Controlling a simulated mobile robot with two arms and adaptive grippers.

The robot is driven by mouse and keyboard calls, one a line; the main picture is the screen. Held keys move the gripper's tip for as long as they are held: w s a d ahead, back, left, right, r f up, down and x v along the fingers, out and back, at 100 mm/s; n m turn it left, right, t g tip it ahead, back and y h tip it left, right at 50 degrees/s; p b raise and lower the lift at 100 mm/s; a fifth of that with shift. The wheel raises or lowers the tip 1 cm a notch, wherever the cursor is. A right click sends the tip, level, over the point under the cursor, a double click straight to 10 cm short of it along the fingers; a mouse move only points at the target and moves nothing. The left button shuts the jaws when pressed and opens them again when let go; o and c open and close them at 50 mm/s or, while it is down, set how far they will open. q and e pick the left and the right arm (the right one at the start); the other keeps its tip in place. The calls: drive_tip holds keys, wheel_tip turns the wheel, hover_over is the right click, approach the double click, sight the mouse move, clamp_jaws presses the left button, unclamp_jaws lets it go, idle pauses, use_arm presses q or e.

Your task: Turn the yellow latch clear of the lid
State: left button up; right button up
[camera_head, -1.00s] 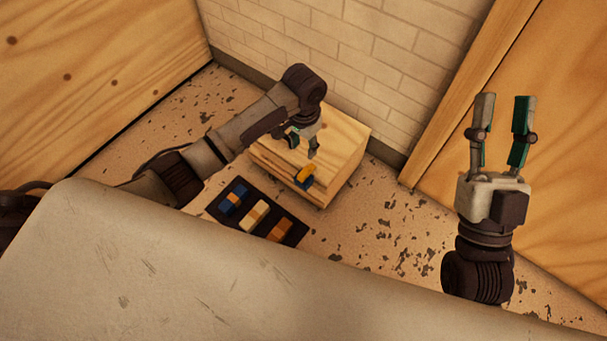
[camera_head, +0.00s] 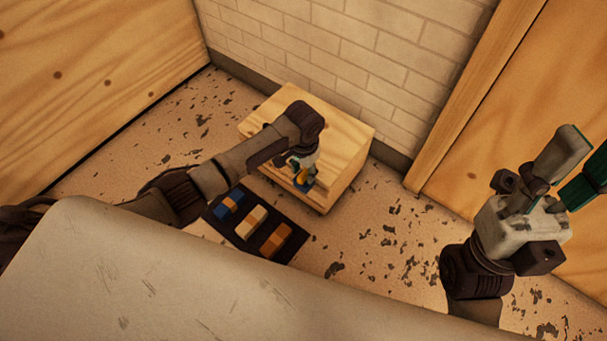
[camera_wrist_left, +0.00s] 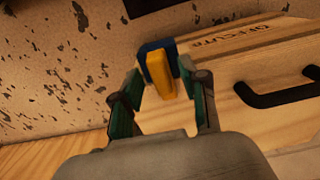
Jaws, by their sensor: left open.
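The yellow latch (camera_wrist_left: 161,77) stands out from a blue mount (camera_wrist_left: 156,46) at the edge of a wooden box (camera_head: 345,135). My left gripper (camera_wrist_left: 160,90) is open, with one green-padded finger on each side of the latch in the left wrist view. I cannot tell whether either finger touches it. In the head view the left gripper (camera_head: 302,172) partly covers the latch (camera_head: 301,178). My right gripper (camera_head: 575,165) is open and empty at the far right, away from the box.
The box front, with a black handle (camera_wrist_left: 275,97) and printed lettering, shows in the wrist view. A brick wall (camera_head: 330,45) stands behind the box.

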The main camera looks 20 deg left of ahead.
use_arm(q)
drive_tip(key=shift+f, duration=0.2)
clamp_jaws()
idle(0.3)
